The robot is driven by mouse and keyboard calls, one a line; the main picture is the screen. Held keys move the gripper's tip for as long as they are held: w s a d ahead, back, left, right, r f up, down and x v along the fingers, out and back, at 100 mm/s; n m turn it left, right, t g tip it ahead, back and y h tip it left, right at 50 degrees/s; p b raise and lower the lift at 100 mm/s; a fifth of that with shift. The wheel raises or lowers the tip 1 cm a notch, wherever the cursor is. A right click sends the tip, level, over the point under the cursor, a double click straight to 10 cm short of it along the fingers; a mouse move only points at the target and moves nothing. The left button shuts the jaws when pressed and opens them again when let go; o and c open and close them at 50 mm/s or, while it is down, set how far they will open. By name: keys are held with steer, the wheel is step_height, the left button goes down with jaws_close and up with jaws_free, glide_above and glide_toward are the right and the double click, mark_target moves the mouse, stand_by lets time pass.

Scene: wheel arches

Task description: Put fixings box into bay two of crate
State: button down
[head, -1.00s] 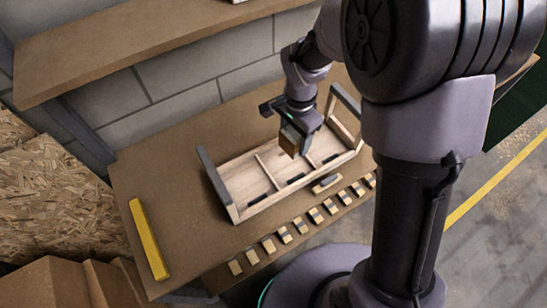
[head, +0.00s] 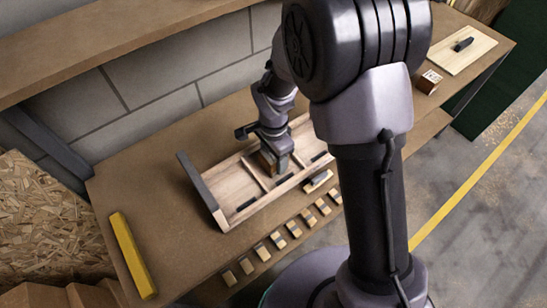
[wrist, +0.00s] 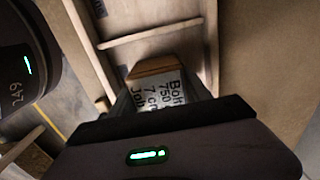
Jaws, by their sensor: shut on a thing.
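The crate (head: 222,212) is a long pale wooden tray with dividers and dark labels along its front, standing on the workbench. Its dark left end post rises at the left; my arm hides part of its right end. My gripper (head: 273,158) points down over the middle bay, shut on the fixings box (head: 266,161). The box is brown, low between the dividers; I cannot tell whether it touches the bay floor. In the wrist view, the box (wrist: 170,85) shows a white printed label between the fingers, with a crate divider (wrist: 150,32) beyond it.
A yellow bar (head: 132,255) lies on the bench (head: 150,190) at the left. Several small blocks (head: 277,240) line the front edge. A small labelled box (head: 429,81) and a pale board (head: 463,48) with a dark tool are at the right. A shelf (head: 90,45) overhangs the back.

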steer(key=shift+c, duration=2.4)
jaws_free()
steer(key=shift+f, duration=0.1)
step_height(320, 180, up, 12)
steer(key=p, duration=0.4)
steer(key=shift+r+p, duration=0.25)
steer(key=shift+p, duration=0.15)
steer(key=s+d+r+n+t+y, duration=0.1)
steer(key=s+d+r+n+t, duration=0.2)
steer(key=s+r, duration=0.5)
steer(key=s+d+r+n+t+y, duration=0.1)
steer(key=s+d+r+n+t, duration=0.1)
steer(key=s+d+r, duration=0.3)
steer(key=s+r+n, duration=0.1)
steer(key=s+r, duration=0.3)
steer(key=r, duration=0.1)
steer(key=shift+s+d+r+n+t, duration=0.15)
steer(key=shift+d+r+n+t, duration=0.1)
steer(key=shift+n+t, duration=0.15)
